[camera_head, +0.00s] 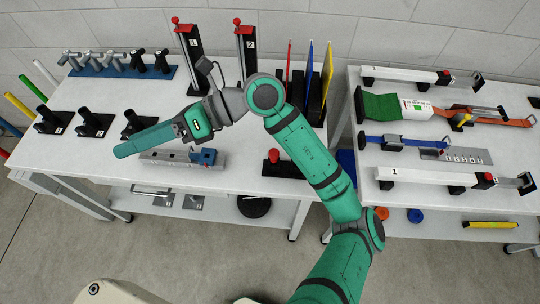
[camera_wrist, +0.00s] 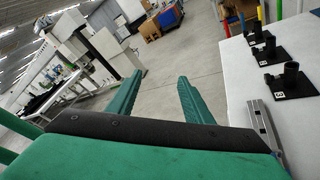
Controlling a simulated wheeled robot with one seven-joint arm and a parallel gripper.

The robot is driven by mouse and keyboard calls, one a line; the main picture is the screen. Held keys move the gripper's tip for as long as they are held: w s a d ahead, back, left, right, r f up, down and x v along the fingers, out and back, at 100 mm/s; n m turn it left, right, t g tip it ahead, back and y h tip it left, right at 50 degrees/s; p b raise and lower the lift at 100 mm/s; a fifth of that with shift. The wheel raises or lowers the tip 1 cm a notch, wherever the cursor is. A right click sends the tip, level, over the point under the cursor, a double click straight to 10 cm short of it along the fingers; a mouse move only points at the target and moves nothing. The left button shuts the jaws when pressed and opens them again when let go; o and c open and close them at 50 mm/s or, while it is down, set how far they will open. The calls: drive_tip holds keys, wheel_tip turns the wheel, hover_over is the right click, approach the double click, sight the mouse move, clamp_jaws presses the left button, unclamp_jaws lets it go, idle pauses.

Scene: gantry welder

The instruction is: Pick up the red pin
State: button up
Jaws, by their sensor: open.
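No single object is plainly marked as the red pin. A red rod (camera_head: 4,155) shows at the far left edge in the head view, partly cut off, near yellow, blue, green and white rods. A thin upright red piece (camera_head: 289,60) stands at the back of the left table beside a blue and a yellow one. My gripper (camera_head: 118,150) reaches left over the front of the left table, apart from both red things. In the wrist view my gripper (camera_wrist: 157,98) has its two green fingers spread with nothing between them.
Black holders (camera_head: 95,124) stand at the left of the white table (camera_head: 100,95). A grey rail with a blue block (camera_head: 204,156) lies below my gripper. A red-knobbed black piece (camera_head: 273,160) is near the front edge. The right table (camera_head: 400,200) carries clamps and tools.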

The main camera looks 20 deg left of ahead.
drive_tip(key=w+d+f+t+h, duration=0.3)
drive_tip(key=w+f+t+h, duration=0.15)
drive_tip(key=f, duration=0.25)
drive_tip(key=m+t+h, duration=0.2)
drive_tip(key=t+h, duration=0.3)
drive_tip(key=h, duration=0.3)
hover_over(274, 152)
wheel_tip(274, 152, down, 6)
drive_tip(key=shift+a+r, duration=0.15)
drive_tip(key=shift+r, duration=0.05)
drive_tip(key=shift+w+d+f+t, duration=0.2)
drive_tip(key=shift+d+f+t, duration=0.05)
drive_tip(key=shift+s+f, duration=0.2)
drive_tip(key=shift+f, duration=4.9)
drive_tip(key=c, duration=1.1)
